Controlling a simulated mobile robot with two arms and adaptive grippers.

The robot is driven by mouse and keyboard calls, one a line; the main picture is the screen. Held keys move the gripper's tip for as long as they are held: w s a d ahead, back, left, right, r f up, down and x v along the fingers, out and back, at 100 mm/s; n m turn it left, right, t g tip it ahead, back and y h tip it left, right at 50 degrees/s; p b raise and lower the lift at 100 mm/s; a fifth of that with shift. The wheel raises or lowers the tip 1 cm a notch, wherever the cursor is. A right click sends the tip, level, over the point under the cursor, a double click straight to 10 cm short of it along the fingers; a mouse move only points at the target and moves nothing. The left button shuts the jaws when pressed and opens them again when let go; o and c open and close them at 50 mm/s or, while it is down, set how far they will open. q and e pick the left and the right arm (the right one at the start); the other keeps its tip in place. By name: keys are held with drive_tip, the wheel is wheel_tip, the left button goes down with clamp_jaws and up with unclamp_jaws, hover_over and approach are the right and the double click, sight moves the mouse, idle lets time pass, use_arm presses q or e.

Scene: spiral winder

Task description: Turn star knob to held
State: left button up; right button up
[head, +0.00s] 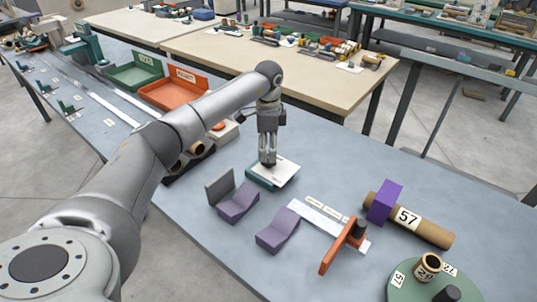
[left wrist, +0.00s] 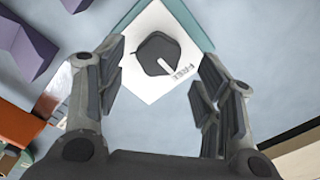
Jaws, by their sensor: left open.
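The star knob (left wrist: 155,48) is dark grey with a white pointer line. It sits on a white plate (left wrist: 140,85) on a teal base (head: 258,177). The pointer points toward the word "FREE" on the plate; no "held" mark can be read. My left gripper (head: 267,160) points down over the plate, and in the head view it hides most of the knob. In the left wrist view its fingers (left wrist: 160,68) are open, one on each side of the knob with gaps between. Contact cannot be seen. My right gripper is in neither view.
Purple angled blocks (head: 238,203) stand in front of the plate. An orange lever (head: 340,250), a brown tube (head: 430,232) with a purple block, and a green round disc (head: 405,285) are at the right. An orange bin (head: 172,92) is behind left. Bare blue-grey tabletop lies right of the plate.

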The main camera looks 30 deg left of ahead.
sight(268, 158)
use_arm(q)
drive_tip(key=shift+f, duration=1.85)
drive_tip(key=c, duration=1)
